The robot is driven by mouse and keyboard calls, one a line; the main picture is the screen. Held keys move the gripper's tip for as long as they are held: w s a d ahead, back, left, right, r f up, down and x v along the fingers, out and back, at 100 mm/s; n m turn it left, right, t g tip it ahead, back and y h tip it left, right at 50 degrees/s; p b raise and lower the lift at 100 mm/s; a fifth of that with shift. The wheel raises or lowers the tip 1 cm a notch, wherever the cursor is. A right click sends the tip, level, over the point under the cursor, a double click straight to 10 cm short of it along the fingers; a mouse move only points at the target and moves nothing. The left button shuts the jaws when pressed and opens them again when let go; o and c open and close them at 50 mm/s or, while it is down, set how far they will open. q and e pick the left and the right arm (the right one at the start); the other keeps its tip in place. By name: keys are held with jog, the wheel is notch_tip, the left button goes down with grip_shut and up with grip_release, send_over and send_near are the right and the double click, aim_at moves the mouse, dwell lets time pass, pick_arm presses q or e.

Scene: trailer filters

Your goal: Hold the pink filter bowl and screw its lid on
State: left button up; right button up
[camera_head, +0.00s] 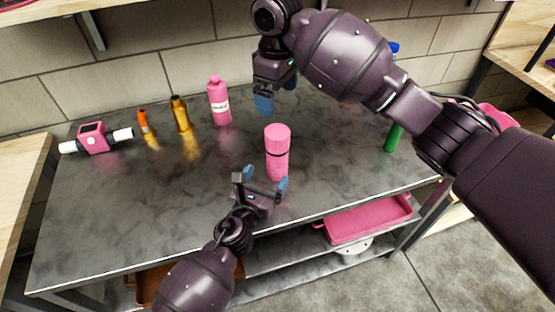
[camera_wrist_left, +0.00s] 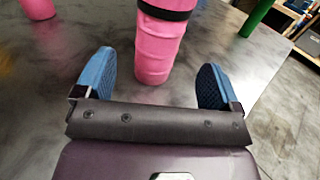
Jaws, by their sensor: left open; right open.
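The pink filter bowl (camera_head: 277,166) stands upright on the dark metal table, with its pink lid (camera_head: 277,136) on top and a thin black ring between them. In the left wrist view the bowl (camera_wrist_left: 156,52) is just beyond the fingertips, and the black ring shows at the top edge. How tightly the lid sits cannot be told. My left gripper (camera_head: 260,184) is open and empty, low in front of the bowl, its blue fingers (camera_wrist_left: 155,85) spread to either side. My right gripper (camera_head: 276,100) is above and behind the lid, apart from it; its fingers point down and look empty.
A pink bottle (camera_head: 219,104), a gold bottle (camera_head: 180,115), an orange bottle (camera_head: 145,124) and a pink device with white ends (camera_head: 94,138) stand at the back left. A green object (camera_head: 394,137) stands right. A pink tray (camera_head: 368,220) lies on the lower shelf. The table's left front is clear.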

pick_arm(q)
jog(key=shift+v, duration=1.4)
